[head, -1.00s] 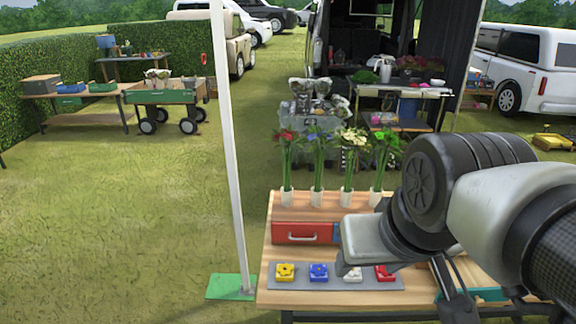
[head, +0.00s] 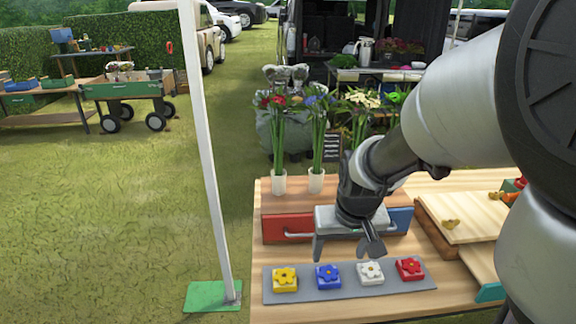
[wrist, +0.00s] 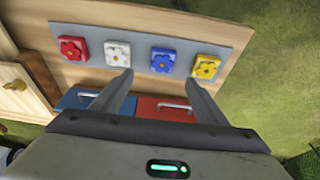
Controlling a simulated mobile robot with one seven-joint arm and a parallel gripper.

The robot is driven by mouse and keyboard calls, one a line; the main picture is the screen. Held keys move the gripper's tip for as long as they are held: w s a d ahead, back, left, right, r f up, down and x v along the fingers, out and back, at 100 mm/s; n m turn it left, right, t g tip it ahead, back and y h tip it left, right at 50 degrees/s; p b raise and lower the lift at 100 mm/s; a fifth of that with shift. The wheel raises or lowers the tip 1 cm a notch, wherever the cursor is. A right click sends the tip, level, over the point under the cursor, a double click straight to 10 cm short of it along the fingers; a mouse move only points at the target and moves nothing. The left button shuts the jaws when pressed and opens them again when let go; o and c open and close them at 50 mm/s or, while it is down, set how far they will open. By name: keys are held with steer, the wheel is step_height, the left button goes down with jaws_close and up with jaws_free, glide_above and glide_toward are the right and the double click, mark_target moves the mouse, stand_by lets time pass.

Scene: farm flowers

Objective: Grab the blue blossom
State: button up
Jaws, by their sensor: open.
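The blue flower block (head: 328,276), a square piece with a raised blossom, sits on the grey mat between the yellow block (head: 285,279) and the white block (head: 370,272). It also shows in the wrist view (wrist: 163,61), just beyond and between my fingertips. My gripper (head: 345,250) is open and empty, pointing down above the table behind the row of blocks. Its two fingers (wrist: 159,82) are spread apart in the wrist view and do not touch any block. Blue blossoms (head: 318,103) also stand in a white vase at the back.
The red block (head: 410,268) ends the row on the grey mat (head: 345,292). Red and blue drawers (head: 287,228) stand close behind my gripper. Vases of flowers (head: 279,182) stand further back. A wooden board (head: 460,215) is at the right. A white pole (head: 212,170) rises left of the table.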

steer(key=b, duration=0.2)
glide_above(328, 275)
steer(key=s, duration=0.2)
steer(key=f, duration=0.6)
steer(key=shift+d+f, duration=0.25)
steer(key=shift+d, duration=0.05)
steer(key=x, duration=0.1)
steer(key=b+x, duration=0.1)
steer(key=x, duration=0.3)
steer(key=shift+a+f+b, duration=0.1)
steer(key=shift+a+b, duration=0.15)
steer(key=shift+b, duration=0.15)
steer(key=c, duration=1.1)
